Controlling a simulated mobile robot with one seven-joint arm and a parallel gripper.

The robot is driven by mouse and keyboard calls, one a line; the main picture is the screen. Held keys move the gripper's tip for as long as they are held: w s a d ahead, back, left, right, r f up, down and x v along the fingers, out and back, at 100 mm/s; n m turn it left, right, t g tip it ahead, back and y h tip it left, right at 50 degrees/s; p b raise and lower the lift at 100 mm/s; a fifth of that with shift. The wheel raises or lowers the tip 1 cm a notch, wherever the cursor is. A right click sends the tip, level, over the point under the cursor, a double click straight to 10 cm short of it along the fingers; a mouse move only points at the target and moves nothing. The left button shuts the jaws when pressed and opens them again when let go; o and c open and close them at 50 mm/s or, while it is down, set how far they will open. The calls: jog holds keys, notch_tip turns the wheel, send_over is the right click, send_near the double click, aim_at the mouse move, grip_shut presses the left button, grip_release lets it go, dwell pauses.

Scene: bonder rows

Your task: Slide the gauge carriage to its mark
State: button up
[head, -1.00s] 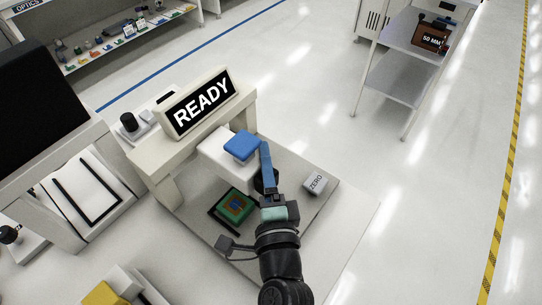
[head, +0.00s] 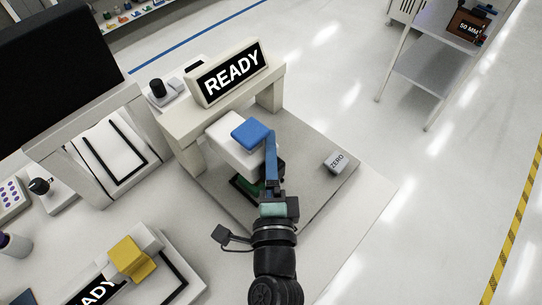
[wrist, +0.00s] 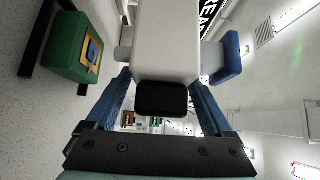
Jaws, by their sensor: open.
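The gauge carriage (head: 237,148) is a white block with a blue top piece (head: 251,133), under the beige bridge of the gauge that bears the READY display (head: 233,74). In the wrist view the white carriage body (wrist: 167,45) fills the upper middle, with a black block (wrist: 162,98) at its near end. My gripper (wrist: 158,98) is open, its blue fingers apart on either side of that black block in the picture; contact cannot be told. In the head view my gripper (head: 270,140) is at the carriage's right. The mark cannot be made out.
A grey ZERO block (head: 336,162) is at right. A yellow-topped unit (head: 131,259) stands at lower left.

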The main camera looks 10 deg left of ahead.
jog(key=shift+s, duration=0.1)
jog(key=s+b, duration=0.1)
jog(key=s, duration=0.2)
jog(key=s+d+b, duration=0.1)
jog(key=s+b, duration=0.1)
jog(key=s, duration=0.2)
jog(key=s+b, duration=0.2)
jog(key=s, duration=0.1)
jog(key=shift+s+d+f, duration=0.2)
jog(key=shift+s+d, duration=0.1)
jog(key=shift+s+d+r+b, duration=0.1)
jog(key=shift+s+b, duration=0.1)
jog(key=shift+s, duration=0.3)
jog(key=shift+s+d+r+b, duration=0.1)
jog(key=shift+s+b, duration=0.1)
jog(key=shift+s, duration=0.3)
